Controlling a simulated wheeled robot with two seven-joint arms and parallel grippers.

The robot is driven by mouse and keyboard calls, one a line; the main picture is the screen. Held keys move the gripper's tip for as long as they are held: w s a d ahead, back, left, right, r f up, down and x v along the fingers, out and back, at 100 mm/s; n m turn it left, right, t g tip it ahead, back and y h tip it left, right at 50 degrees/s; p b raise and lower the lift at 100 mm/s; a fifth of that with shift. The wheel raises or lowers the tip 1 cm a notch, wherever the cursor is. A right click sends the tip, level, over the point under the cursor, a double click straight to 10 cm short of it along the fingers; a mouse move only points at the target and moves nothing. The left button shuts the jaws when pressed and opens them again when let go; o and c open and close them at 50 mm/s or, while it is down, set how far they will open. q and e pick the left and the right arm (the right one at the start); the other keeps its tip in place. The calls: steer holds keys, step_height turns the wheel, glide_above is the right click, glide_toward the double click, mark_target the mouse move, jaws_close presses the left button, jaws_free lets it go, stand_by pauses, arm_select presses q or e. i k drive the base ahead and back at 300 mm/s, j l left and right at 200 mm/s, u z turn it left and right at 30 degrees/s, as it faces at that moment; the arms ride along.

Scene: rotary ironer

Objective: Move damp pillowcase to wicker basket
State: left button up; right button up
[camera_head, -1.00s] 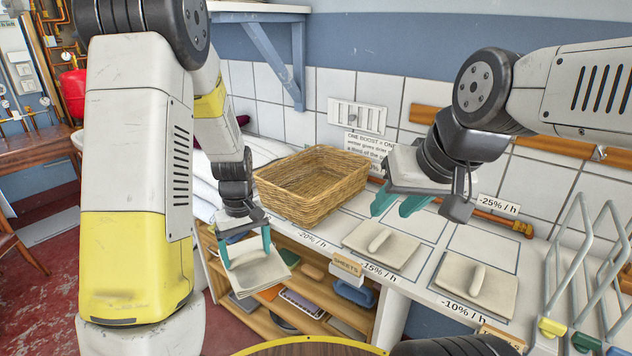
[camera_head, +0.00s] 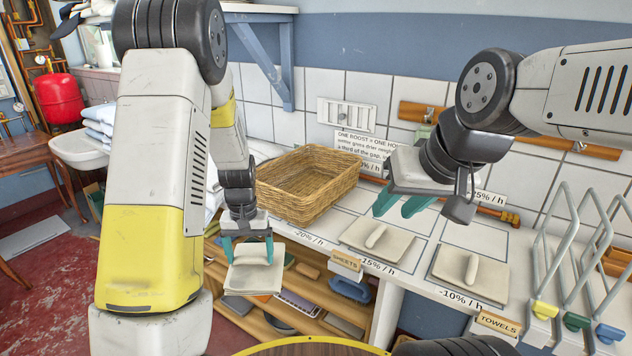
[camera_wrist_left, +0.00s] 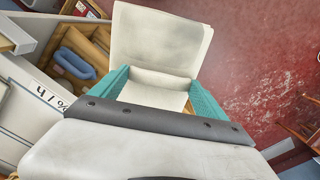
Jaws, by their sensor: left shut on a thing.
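My left gripper (camera_head: 247,256) is shut on a cream folded pillowcase (camera_head: 253,280). It holds the cloth hanging in front of the wooden shelves, below the counter top. The left wrist view also shows the pillowcase (camera_wrist_left: 160,40) between the teal fingers. The wicker basket (camera_head: 330,193) stands on the counter at the back, above and to the right of the held cloth. No cloth shows in the visible part of its inside. My right gripper (camera_head: 405,206) is open and empty, to the right of the basket, over the counter.
Two folded cream cloths lie on marked squares, one by the -15% label (camera_head: 376,240) and one by the -10% label (camera_head: 470,274). A SHEETS sign (camera_head: 346,262) is at the counter's front edge. Coloured-foot racks (camera_head: 580,270) stand at the right. White linen lies left of the basket.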

mark_target(303, 194)
steer(key=k+j+z, duration=0.1)
steer(key=j+z, duration=0.2)
steer(key=k+j+z, duration=0.1)
steer(key=j+z, duration=0.2)
steer(key=k+j+z, duration=0.25)
steer(key=i+j, duration=0.05)
steer(key=i, duration=0.05)
